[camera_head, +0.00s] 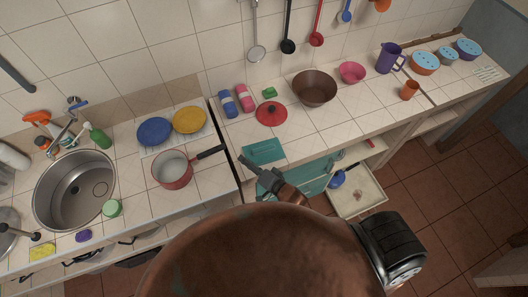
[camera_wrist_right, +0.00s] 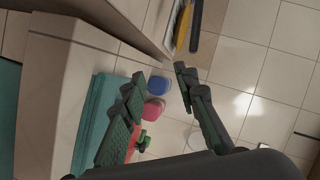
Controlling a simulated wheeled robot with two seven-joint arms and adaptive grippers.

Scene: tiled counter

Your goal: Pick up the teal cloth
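The teal cloth (camera_head: 263,151) lies flat and folded on the tiled counter near its front edge, right of the red pan. It also shows in the right wrist view (camera_wrist_right: 92,115), partly hidden behind one finger. My right gripper (camera_head: 256,168) is at the counter's front edge, just in front of the cloth. In the wrist view its two fingers (camera_wrist_right: 160,76) are spread apart with nothing held between them. One finger overlaps the cloth in that view; I cannot tell whether it touches. My left gripper is not in view.
A red pan (camera_head: 173,170) with a dark handle stands left of the cloth. A red lid (camera_head: 271,114), blue roll (camera_head: 228,104), pink roll (camera_head: 244,97) and brown bowl (camera_head: 314,88) stand behind. An open drawer (camera_head: 357,191) juts out below the counter at right.

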